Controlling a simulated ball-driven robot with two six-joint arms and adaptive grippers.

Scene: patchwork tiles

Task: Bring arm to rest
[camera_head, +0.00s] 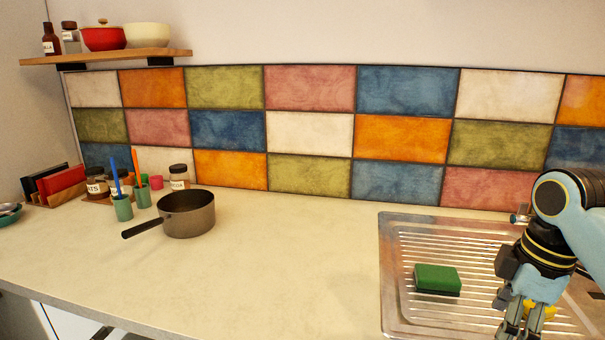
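My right arm (560,225) comes in from the right edge, light blue and black. Its gripper (520,326) points down over the right part of the metal drainboard (392,270). The fingertips are near or past the bottom edge of the picture, so I cannot tell whether it is open or shut. A small yellow thing (546,312) shows at the gripper, partly hidden; I cannot tell whether it is held. My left gripper is not in view.
A green sponge (437,278) lies on the drainboard, left of the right gripper. A grey saucepan (188,216), cups with brushes (123,207) and jars (179,177) stand at the left. The counter (290,265) between pan and drainboard is clear. Tiled wall (310,135) behind.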

